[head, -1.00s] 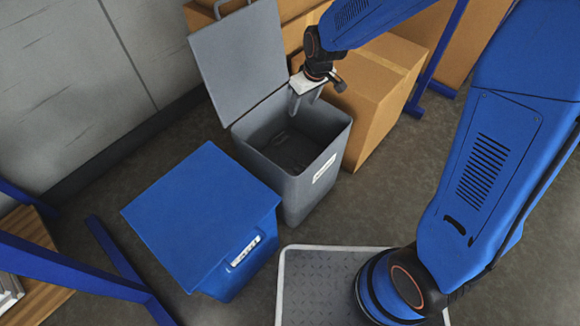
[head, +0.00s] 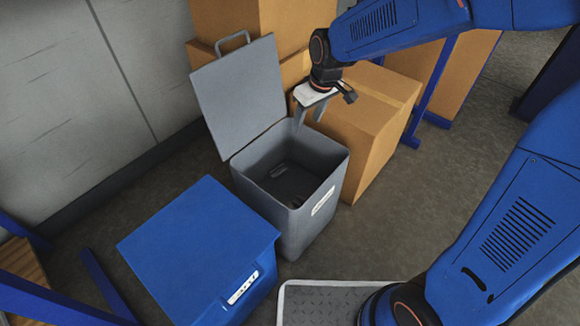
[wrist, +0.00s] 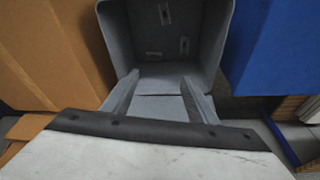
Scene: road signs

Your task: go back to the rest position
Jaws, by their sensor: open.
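My gripper (head: 309,122) is open and empty above the right back edge of the open grey bin (head: 325,200) in the head view. Its two grey fingers (wrist: 160,98) point down over the bin's near side in the wrist view, and the bin (wrist: 228,40) is below and beyond them. The bin's grey lid (head: 238,98) stands raised at its back left. Some small dark and pale shapes lie on the bin's floor, too unclear to name.
A closed blue bin (head: 200,250) stands to the left of the grey bin. Cardboard boxes (head: 375,130) stand close behind and to the right, beside a blue rack post (head: 432,85). Floor (head: 430,215) is clear at the right.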

